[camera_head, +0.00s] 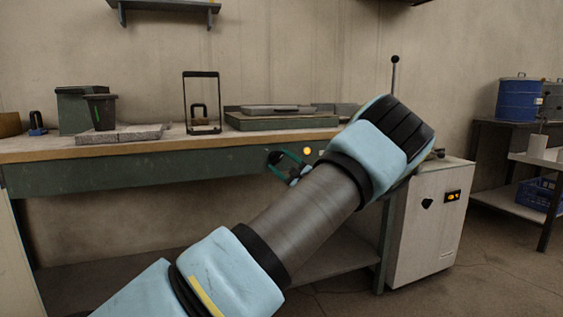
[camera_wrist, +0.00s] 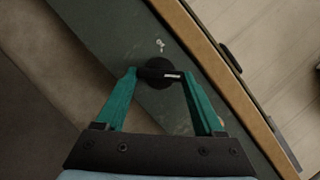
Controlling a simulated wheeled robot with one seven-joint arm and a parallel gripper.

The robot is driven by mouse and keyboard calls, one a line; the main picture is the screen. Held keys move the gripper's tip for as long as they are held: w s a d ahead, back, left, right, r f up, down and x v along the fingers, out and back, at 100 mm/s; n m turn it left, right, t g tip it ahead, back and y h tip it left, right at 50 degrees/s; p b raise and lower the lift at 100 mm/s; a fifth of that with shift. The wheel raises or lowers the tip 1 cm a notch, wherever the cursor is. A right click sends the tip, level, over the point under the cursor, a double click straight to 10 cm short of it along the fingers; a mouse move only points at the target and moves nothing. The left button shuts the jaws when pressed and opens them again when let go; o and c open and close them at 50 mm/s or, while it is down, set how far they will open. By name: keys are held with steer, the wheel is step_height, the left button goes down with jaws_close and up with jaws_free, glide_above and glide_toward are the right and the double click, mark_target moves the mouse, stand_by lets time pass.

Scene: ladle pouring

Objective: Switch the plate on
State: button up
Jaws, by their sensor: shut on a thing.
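A black knob (camera_wrist: 158,68) with a round base and a bar across it sits on the green front panel (camera_wrist: 110,35) of the bench. My gripper (camera_wrist: 160,76) is shut on the bar, with one green finger at each end of it. The bar carries a small pale mark. In the head view my gripper (camera_head: 286,167) reaches the panel beside a bright orange lamp (camera_head: 306,151). A low green plate (camera_head: 285,122) with a grey slab on top stands on the bench above. My forearm hides part of the panel.
The wooden bench top (camera_head: 40,150) carries a green bin (camera_head: 76,110), a dark pot (camera_head: 100,111), grey slabs (camera_head: 122,134) and a black frame (camera_head: 201,103). A grey cabinet (camera_head: 425,235) stands at right. Floor is clear at lower right.

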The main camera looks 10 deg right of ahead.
steer(key=shift+d, duration=0.1)
steer(key=o, duration=1.4)
steer(key=p+v, duration=0.1)
steer(key=v, duration=0.9)
steer(key=shift+s+f, duration=0.1)
steer(key=shift+s, duration=0.3)
